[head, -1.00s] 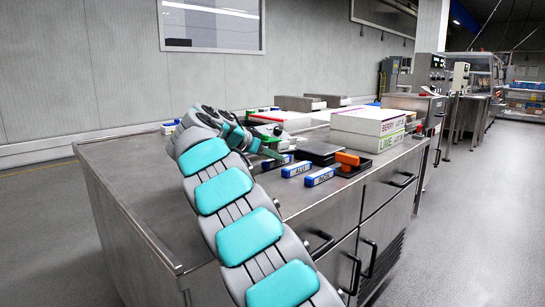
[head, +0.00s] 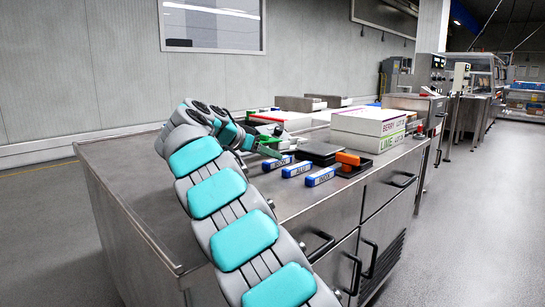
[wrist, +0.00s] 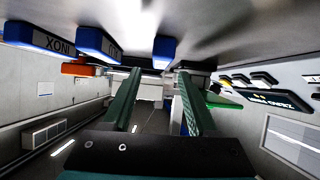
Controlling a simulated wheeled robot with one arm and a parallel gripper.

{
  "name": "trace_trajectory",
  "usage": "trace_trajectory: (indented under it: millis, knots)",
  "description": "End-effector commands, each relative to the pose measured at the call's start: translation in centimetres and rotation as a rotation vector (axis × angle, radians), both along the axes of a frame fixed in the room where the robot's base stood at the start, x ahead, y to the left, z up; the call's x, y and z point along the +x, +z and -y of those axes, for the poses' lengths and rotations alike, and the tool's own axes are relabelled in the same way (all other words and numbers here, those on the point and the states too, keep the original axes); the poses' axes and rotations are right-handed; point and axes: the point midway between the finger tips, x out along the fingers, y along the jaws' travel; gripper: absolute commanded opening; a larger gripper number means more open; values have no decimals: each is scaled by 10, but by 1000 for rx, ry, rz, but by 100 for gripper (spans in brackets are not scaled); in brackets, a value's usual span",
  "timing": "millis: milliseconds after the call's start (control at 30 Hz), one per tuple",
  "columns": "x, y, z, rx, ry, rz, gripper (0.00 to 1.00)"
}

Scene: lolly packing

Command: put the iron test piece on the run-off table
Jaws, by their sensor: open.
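Three blue test pieces with white label faces lie in a row on the steel counter. In the head view, the right one (head: 321,176) reads INOX and the middle one (head: 297,169) seems to read ALU. The left one (head: 277,162) has a label too small to read surely; it is likely the iron piece. My gripper (head: 266,151) is just behind and left of it, open and empty. In the wrist view, my open fingers (wrist: 159,73) point towards the unlabelled-looking blue end (wrist: 163,50), apart from it. I cannot tell which surface is the run-off table.
Behind the pieces are a dark flat device (head: 320,150), an orange block (head: 347,158) on a black tray, and stacked BERRY and LIME boxes (head: 368,130). The counter's left part (head: 130,185) is bare.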

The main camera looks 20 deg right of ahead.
Motion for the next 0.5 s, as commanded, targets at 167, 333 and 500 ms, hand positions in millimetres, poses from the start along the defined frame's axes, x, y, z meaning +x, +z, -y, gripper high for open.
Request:
trace_trajectory:
  millis: [167, 333, 500]
  knots:
    - [-10, 21, -33, 0, 4, 7, 59]
    - [-19, 36, -59, -1, 5, 7, 59]
    - [-25, 44, -72, -2, 2, 3, 59]
